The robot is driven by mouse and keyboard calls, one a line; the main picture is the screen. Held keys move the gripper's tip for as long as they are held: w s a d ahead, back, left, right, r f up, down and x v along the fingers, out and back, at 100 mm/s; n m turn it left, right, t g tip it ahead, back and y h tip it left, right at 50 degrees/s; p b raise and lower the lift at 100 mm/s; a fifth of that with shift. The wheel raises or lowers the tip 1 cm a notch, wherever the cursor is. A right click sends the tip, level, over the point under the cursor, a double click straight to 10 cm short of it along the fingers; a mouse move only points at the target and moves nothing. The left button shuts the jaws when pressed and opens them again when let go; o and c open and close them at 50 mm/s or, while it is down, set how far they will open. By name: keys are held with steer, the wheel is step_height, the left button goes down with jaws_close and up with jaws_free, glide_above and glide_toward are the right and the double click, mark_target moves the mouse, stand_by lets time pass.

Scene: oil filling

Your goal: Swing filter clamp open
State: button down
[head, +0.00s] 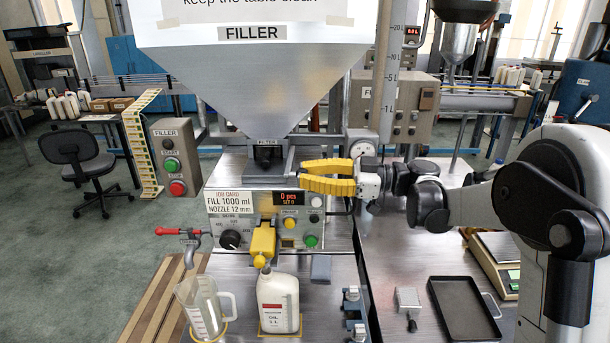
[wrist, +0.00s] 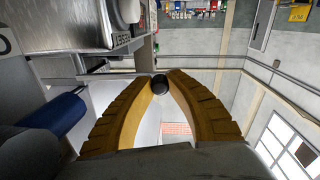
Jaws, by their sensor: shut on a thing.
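The filter housing (head: 268,153), a dark block labelled FILTER, sits under the grey hopper cone. My gripper (head: 302,177) reaches in from the right, just right of the housing, with its yellow fingers level and pointing left. In the wrist view, the fingertips of my gripper (wrist: 161,82) close around a dark round knob (wrist: 160,85), seen end on. It looks like the handle of the filter clamp. The fingers hide the clamp's handle in the head view, and how far the clamp is swung cannot be told.
The yellow nozzle (head: 263,241) hangs below the control panel (head: 284,216). A measuring jug (head: 205,305) and a white oil bottle (head: 278,302) stand in front. A black tray (head: 466,307) and a scale (head: 496,262) lie at right. A pressure gauge (head: 362,149) is close behind my gripper.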

steer(key=c, duration=1.2)
jaws_free()
steer(key=shift+c, duration=0.2)
steer(key=shift+a, duration=0.1)
